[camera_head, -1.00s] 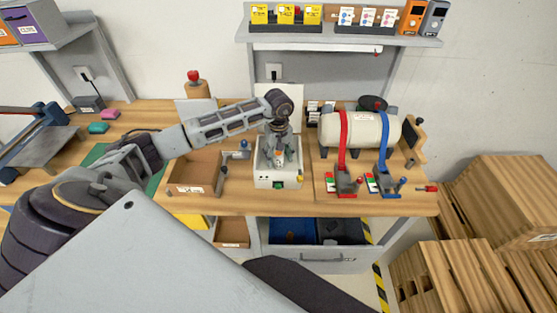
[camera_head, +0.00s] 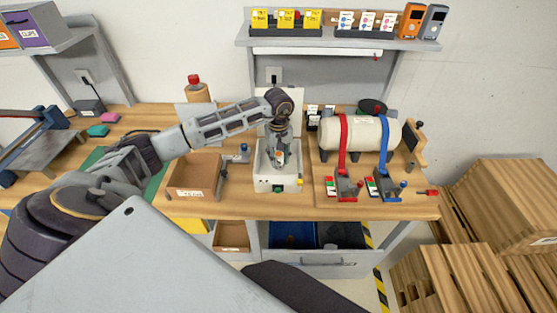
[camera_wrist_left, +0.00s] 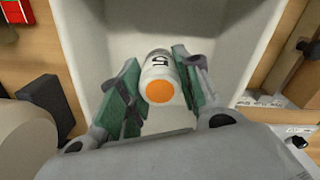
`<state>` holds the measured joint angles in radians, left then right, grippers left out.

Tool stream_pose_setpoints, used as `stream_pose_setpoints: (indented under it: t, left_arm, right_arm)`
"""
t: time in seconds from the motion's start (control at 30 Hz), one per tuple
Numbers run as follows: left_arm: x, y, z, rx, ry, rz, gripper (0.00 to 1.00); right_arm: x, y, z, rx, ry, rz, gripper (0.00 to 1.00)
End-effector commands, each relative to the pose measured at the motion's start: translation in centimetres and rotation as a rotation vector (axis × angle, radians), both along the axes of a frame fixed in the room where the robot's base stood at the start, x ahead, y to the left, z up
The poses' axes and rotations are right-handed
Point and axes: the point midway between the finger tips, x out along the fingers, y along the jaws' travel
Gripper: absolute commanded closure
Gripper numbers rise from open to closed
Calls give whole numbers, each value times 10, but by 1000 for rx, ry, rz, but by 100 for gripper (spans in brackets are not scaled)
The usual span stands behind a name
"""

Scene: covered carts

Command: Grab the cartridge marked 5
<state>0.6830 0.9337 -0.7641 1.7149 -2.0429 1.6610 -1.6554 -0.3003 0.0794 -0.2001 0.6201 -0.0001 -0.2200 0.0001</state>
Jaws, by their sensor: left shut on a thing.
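The cartridge (camera_wrist_left: 159,72) is a white cylinder with an orange round end and a dark mark that looks like a 5, seen partly sideways. In the left wrist view my left gripper (camera_wrist_left: 157,60) is shut on it, one green-padded finger on each side. In the head view the left gripper (camera_head: 279,154) points down into the white open-topped box (camera_head: 272,183) on the bench, with the cartridge small and partly hidden between the fingers. I cannot tell whether the cartridge touches the box floor. My right gripper is not in view.
A wooden tray (camera_head: 190,192) stands left of the box. A cream tank (camera_head: 352,136) with red and blue straps stands to the right. A shelf (camera_head: 340,42) hangs above the bench. Wooden crates (camera_head: 505,203) stand on the floor at right.

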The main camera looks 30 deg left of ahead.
Motion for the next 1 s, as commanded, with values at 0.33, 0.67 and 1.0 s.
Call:
stream_pose_setpoints:
  t: [0.33, 0.67, 1.0]
  left_arm:
    - [1, 0, 45, 1, -4, 0, 92]
    - [0, 0, 79, 0, -1, -1, 92]
    - [0, 0, 85, 1, -1, 0, 92]
  right_arm:
    - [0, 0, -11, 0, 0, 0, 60]
    - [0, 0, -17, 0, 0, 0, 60]
    - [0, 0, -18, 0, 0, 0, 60]
